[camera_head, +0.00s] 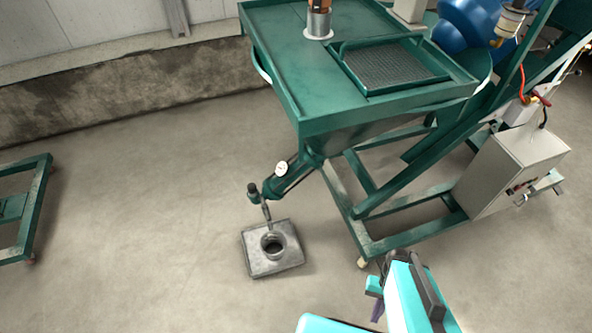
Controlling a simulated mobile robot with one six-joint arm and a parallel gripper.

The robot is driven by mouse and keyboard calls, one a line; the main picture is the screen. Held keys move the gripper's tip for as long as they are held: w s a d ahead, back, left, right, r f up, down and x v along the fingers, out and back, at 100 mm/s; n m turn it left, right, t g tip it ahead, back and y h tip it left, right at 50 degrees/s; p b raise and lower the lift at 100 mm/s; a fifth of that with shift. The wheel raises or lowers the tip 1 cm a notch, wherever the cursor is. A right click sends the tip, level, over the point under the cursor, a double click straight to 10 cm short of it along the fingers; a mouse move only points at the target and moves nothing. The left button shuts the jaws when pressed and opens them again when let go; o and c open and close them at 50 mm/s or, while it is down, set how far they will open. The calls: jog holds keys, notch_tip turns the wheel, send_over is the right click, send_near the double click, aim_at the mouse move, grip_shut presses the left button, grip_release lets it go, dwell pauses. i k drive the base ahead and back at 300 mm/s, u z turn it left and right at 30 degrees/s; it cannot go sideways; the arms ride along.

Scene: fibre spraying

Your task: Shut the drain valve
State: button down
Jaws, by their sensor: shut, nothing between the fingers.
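The drain pipe (290,178) slopes down to the left from under the green tank (330,128), with a round white gauge (281,169) on it. The drain valve (267,197) is at its lower end, with a dark green knob-like part (253,189) on its left and a thin grey part hanging below. I cannot tell its handle position or whether liquid flows. A square metal floor drain (260,265) with a round collar lies below. My gripper (374,288) seems to be the small purple and dark part beside my turquoise arm, lower right of the valve and apart from it. It looks shut and empty.
The tank's green frame (380,238) stands right of the valve, with a caster near my arm. A grey control box (510,170) is farther right. A green cart (22,208) is at the left edge. The floor left of the drain is clear, up to a low concrete wall.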

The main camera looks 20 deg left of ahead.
aim_at(265, 205)
jog(key=z, duration=0.2)
jog(key=k, duration=1.3)
jog(key=u, duration=0.95)
jog(key=i, duration=1.05)
jog(key=z, duration=0.05)
